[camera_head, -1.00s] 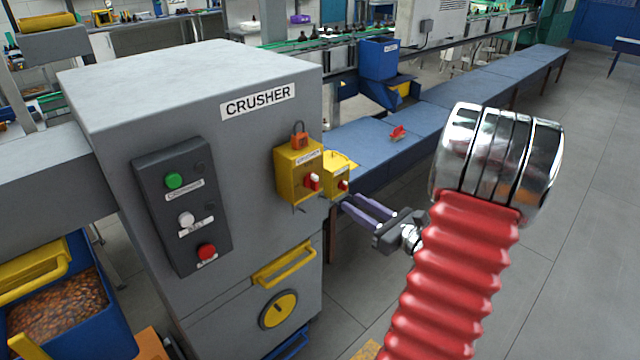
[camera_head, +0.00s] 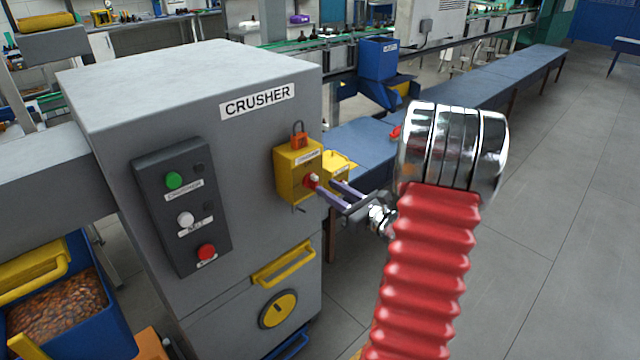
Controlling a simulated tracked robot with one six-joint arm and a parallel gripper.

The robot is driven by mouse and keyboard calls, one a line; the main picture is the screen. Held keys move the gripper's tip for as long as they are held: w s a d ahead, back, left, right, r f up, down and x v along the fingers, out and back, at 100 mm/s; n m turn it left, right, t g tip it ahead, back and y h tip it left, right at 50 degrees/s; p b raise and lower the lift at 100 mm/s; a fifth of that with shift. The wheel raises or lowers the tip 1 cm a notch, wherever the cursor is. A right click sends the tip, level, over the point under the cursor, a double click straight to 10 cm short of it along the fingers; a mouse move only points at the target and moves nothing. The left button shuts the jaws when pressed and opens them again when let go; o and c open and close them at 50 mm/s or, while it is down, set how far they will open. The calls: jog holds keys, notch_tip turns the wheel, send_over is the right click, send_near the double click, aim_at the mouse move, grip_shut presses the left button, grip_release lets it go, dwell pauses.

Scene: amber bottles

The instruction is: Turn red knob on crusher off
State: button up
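The grey crusher (camera_head: 250,150) carries a yellow box (camera_head: 288,180) labelled for the crusher, with an orange padlock on top. The red knob (camera_head: 311,181) sticks out from this box's front face. My gripper (camera_head: 325,187) is just right of the knob, its two purple fingers pointing at it with a gap between them. The fingertips are very close to the knob; I cannot tell whether they touch it or straddle it. The knob's exact turn position is too small to read.
A second yellow box (camera_head: 338,162) sits just behind, partly hidden. A dark button panel (camera_head: 183,207) with green, white and red buttons is on the crusher's left. A yellow handle (camera_head: 285,266) juts out below. Open floor (camera_head: 520,270) lies to the right.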

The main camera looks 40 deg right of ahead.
aim_at(317, 181)
jog(key=shift+w+a, duration=0.1)
jog(key=shift+w, duration=2.3)
jog(key=shift+c, duration=0.5)
grip_shut()
